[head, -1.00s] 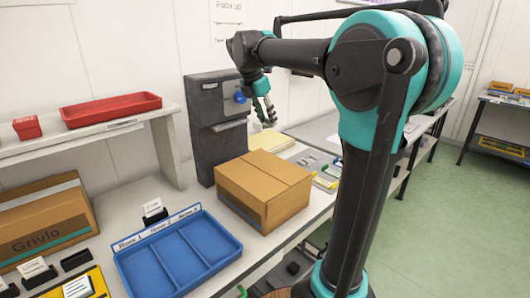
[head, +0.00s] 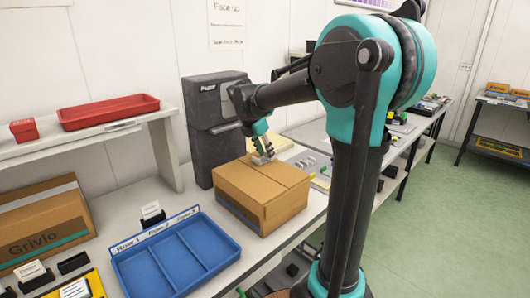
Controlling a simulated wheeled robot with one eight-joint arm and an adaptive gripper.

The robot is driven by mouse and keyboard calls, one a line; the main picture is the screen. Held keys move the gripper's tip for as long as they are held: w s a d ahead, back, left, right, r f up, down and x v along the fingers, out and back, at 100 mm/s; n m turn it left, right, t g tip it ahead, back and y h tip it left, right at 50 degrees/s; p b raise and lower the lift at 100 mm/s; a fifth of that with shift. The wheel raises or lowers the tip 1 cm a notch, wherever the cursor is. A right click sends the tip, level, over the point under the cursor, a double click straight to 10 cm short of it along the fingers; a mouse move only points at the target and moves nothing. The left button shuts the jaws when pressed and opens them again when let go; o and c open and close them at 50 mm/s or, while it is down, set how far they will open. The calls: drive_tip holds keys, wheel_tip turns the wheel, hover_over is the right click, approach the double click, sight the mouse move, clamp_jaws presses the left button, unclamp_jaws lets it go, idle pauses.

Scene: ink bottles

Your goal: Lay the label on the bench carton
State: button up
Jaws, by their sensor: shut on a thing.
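The bench carton (head: 262,190) is a closed brown box on the white bench, beside a dark grey machine. My gripper (head: 262,158) is at the top of the carton, over its far edge, with the fingers pointing down. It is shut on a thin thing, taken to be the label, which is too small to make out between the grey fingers. Whether the label touches the carton top cannot be told. The carton's near top flaps are bare.
The dark grey machine (head: 212,125) stands just behind the carton. A blue three-part tray (head: 178,258) lies at the front left. A larger Grivlo carton (head: 42,225) is at the far left, below a shelf with a red tray (head: 108,111).

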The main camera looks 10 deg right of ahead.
sight(256, 158)
drive_tip(key=o, duration=0.7)
drive_tip(key=shift+f, duration=0.1)
drive_tip(key=shift+o, duration=0.2)
drive_tip(key=v, duration=1.2)
